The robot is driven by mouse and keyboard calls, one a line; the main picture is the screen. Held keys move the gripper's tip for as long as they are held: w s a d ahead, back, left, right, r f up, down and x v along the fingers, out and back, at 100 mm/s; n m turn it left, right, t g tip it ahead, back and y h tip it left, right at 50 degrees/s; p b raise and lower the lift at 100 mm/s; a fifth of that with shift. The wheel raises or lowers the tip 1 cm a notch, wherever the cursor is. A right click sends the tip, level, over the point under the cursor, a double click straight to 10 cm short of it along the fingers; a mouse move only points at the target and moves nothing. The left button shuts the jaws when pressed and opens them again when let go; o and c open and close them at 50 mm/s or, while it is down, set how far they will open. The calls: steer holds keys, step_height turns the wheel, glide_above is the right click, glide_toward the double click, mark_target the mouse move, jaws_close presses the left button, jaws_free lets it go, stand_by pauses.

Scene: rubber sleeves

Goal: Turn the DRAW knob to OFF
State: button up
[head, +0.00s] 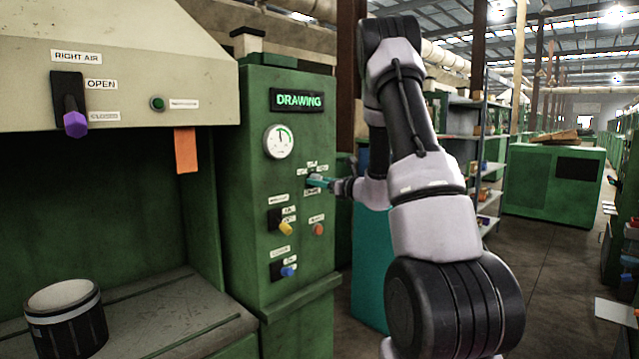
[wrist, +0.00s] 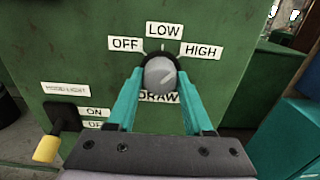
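The DRAW knob (wrist: 160,76) is a round grey knob on a dark base, on the green panel in the wrist view. The OFF label (wrist: 125,44) is at its upper left, LOW (wrist: 164,31) above and HIGH (wrist: 202,51) at its upper right. A faint light mark on its face seems to slant to the upper right. My gripper (wrist: 160,80) has its teal fingers on either side of the knob, with a thin dark gap showing; contact is not clear.
The green cabinet (head: 290,230) has a DRAWING sign (head: 298,100) and a gauge (head: 278,141) above. A yellow knob (head: 286,229), a red button (head: 319,229) and a blue knob (head: 288,271) sit below. Floor to the right is open.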

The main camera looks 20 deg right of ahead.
jaws_close()
steer(key=shift+n, duration=0.3)
steer(key=shift+d+n, duration=0.1)
steer(key=shift+n, duration=8.5)
